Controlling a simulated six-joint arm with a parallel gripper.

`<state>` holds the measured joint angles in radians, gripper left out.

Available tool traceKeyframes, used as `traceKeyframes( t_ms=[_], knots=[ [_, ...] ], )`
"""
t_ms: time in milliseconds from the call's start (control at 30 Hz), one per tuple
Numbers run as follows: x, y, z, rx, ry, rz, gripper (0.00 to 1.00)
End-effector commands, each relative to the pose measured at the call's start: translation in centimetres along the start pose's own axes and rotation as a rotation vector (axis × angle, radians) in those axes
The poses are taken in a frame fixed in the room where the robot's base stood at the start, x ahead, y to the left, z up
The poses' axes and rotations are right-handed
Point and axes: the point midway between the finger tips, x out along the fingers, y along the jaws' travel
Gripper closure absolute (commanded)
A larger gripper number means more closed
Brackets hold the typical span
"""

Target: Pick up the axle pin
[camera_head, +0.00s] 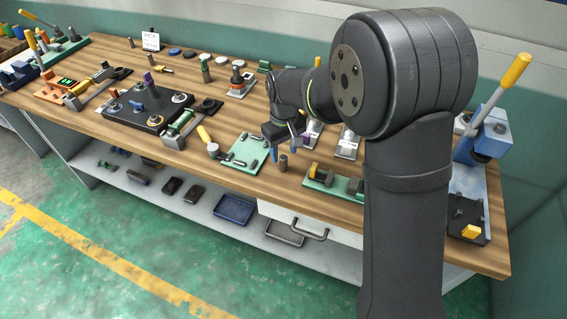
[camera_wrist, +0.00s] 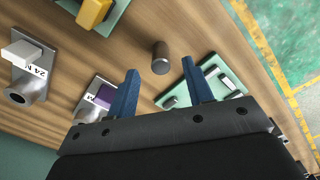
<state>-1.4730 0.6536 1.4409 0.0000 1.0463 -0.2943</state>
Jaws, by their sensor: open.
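A short dark cylinder that looks like the axle pin (camera_head: 283,162) stands upright on the wooden bench, near its front edge. In the wrist view this pin (camera_wrist: 161,57) shows just beyond the fingertips and roughly between their lines. My gripper (camera_head: 287,150) hangs over the bench close to the pin, with its blue fingers pointing down. In the wrist view my gripper (camera_wrist: 160,66) is open, with a wide empty gap. I see no contact between the fingers and the pin.
A green plate with metal parts (camera_head: 247,152) lies left of the pin. A green fixture with a yellow block (camera_head: 349,187) lies right. Grey blocks with labels (camera_head: 348,145) stand behind. Bare wood surrounds the pin. A yellow-handled press (camera_head: 490,135) stands far right.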

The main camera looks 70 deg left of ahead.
Motion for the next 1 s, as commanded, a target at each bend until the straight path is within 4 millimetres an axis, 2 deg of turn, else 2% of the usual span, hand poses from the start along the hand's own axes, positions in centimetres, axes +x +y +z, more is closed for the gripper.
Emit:
traceKeyframes(
  t_ms=[100,233,333,533,567,800,1000],
  knots=[
    [2.0,-0.1,-0.1,0.000,-0.004,-0.001,0.53],
    [3.7,-0.1,-0.2,0.000,-0.003,-0.001,0.53],
    [4.3,-0.1,-0.2,0.000,-0.002,0.000,0.53],
    [4.4,0.0,-0.2,0.000,-0.001,0.000,0.53],
    [4.4,0.0,-0.2,0.000,-0.001,0.000,0.55],
    [4.3,0.0,-0.2,0.000,-0.001,0.000,1.00],
    [4.3,0.0,-0.2,0.000,0.000,0.000,1.00]
  ],
)
